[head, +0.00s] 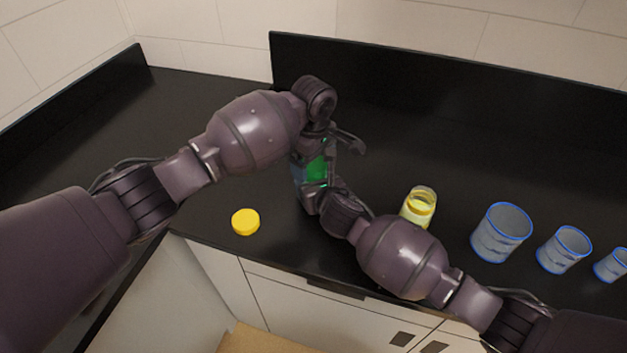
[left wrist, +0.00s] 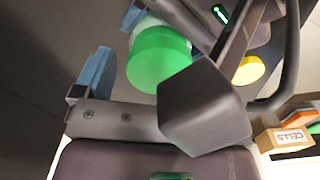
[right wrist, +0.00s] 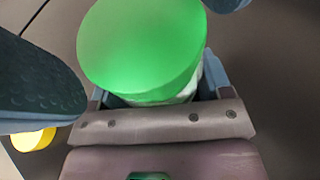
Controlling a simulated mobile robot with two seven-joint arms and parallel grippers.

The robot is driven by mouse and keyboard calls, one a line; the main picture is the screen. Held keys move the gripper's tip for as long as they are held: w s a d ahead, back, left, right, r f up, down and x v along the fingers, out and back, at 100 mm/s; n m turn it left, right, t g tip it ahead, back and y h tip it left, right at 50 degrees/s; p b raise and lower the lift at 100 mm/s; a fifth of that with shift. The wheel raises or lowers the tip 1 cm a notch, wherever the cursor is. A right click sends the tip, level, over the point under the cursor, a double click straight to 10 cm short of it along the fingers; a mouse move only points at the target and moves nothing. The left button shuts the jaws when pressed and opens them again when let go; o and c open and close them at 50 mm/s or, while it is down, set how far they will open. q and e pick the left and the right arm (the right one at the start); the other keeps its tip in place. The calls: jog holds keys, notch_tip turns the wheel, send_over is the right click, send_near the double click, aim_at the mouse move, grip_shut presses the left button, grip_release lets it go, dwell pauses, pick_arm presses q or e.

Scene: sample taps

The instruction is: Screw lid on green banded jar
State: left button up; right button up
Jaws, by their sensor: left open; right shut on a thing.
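The green lid (head: 316,167) sits on top of the jar, mostly hidden between my two grippers in the head view. The right wrist view shows the lid (right wrist: 145,45) large, with a strip of the pale jar (right wrist: 184,96) under it. My right gripper (head: 312,187) is shut on the jar. My left gripper (head: 330,148) is open at the lid, its fingers apart. The left wrist view shows the green lid (left wrist: 160,60) close by; whether a finger touches it I cannot tell. Whether the lid is threaded tight is not visible, nor is the jar's band.
A yellow lid (head: 245,222) lies on the black counter at the left front. Several blue-rimmed containers (head: 501,233) stand further right. A box labelled CELLS (left wrist: 290,138) shows in the left wrist view.

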pick_arm(q)
jog(key=c, duration=1)
jog(key=shift+m, duration=1.8)
jog(key=o, duration=1)
jog(key=shift+r, duration=2.25)
